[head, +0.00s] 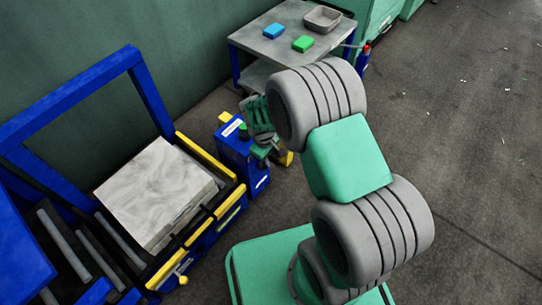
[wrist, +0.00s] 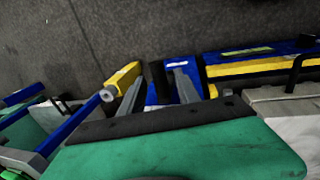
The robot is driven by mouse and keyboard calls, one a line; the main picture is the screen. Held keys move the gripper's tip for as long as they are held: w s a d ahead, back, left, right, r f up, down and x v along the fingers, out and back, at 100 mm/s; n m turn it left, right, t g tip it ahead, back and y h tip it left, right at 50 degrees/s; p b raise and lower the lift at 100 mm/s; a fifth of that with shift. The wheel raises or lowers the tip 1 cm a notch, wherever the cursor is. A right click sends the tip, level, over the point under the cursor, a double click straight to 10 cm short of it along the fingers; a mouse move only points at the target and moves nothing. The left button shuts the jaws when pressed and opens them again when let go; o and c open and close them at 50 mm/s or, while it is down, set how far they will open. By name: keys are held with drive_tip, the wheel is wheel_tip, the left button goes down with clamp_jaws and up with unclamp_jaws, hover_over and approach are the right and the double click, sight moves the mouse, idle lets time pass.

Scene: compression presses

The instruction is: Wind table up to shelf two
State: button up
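A blue-framed press or lift (head: 148,92) stands at the left in the head view, with a pale grey slab (head: 155,190) lying flat in it between yellow-edged rails. A small blue box-shaped unit (head: 238,165) stands against its right side; yellow parts show by it. My gripper (head: 268,155) points down beside this unit, and its fingers overlap it in the picture. I cannot tell whether they touch it or hold anything. In the wrist view a green plate fills the front, and a yellow-ended bar (wrist: 122,78) and a blue surface (wrist: 178,82) show beyond it. No crank is clearly visible.
A grey-topped table (head: 270,45) stands at the back with a blue block (head: 273,30), a green block (head: 303,44) and a grey tray (head: 323,18). A red-topped bottle-like thing (head: 364,57) is beside it. Open dark floor (head: 460,130) lies to the right.

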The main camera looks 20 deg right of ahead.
clamp_jaws()
idle(1.2)
